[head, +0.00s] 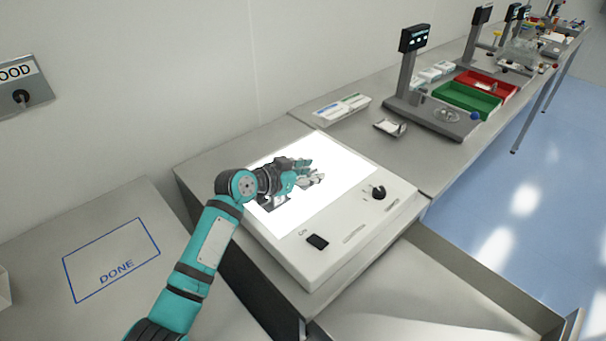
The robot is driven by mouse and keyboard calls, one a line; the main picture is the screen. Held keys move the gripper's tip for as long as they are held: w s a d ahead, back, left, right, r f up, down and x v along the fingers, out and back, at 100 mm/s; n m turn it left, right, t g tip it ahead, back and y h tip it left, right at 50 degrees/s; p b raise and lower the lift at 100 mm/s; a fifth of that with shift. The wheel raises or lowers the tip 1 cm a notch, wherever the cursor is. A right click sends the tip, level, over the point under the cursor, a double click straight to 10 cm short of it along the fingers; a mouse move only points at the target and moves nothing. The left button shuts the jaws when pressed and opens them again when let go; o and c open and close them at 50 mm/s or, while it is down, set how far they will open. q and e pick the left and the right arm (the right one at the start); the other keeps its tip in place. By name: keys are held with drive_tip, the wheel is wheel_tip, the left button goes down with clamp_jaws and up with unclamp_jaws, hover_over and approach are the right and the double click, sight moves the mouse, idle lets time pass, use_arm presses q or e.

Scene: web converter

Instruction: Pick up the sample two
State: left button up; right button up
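My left gripper (313,173) is over the bright white panel of a light box (342,238), its fingers pointing right and away from me. Small grey and whitish shapes show at the fingertips, too small to tell apart from the fingers. A dark grey shape (268,203) shows under the wrist on the panel. I cannot tell whether either is sample two, and no label for it can be read. Whether the fingers are open or shut on something is not clear. My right gripper is not in view.
A blue "DONE" outline (112,260) marks bare table at the left. Behind the light box are a white tray (342,107), a scale with a display (413,38), a green bin (466,98) and a red bin (486,84). A black knob (378,192) stands on the light box.

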use_arm(q)
drive_tip(key=shift+c, duration=0.4)
clamp_jaws()
